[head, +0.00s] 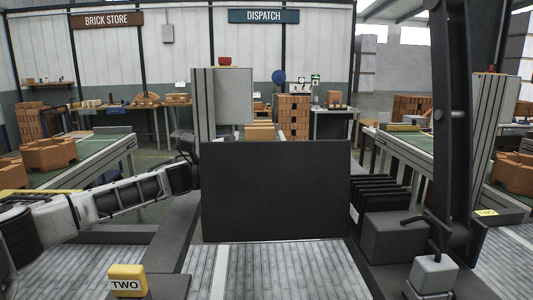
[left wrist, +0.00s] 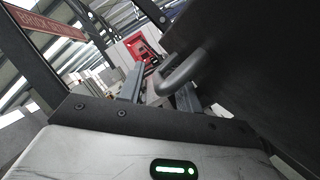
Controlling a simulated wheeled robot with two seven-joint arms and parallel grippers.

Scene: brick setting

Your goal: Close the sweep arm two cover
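The sweep arm two cover appears to be the large flat dark panel (head: 276,190) standing upright in the middle of the head view. A yellow block marked TWO (head: 127,281) sits in front of it to the left. My left gripper (head: 188,150) is at the panel's left edge, with its tips partly hidden. In the left wrist view, its two grey fingers (left wrist: 160,90) stand apart. A curved grey handle (left wrist: 182,70) on the dark panel (left wrist: 255,65) reaches down by the fingers; I cannot tell whether they touch it. My right gripper is not in view.
A tall dark post (head: 453,120) rises at the right. A grey box (head: 433,274) stands near its foot, and a dark block with black plates (head: 396,237) is beside the panel. Green-topped tables (head: 95,165) with bricks stand left and right. Slatted grey flooring (head: 275,272) lies in front.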

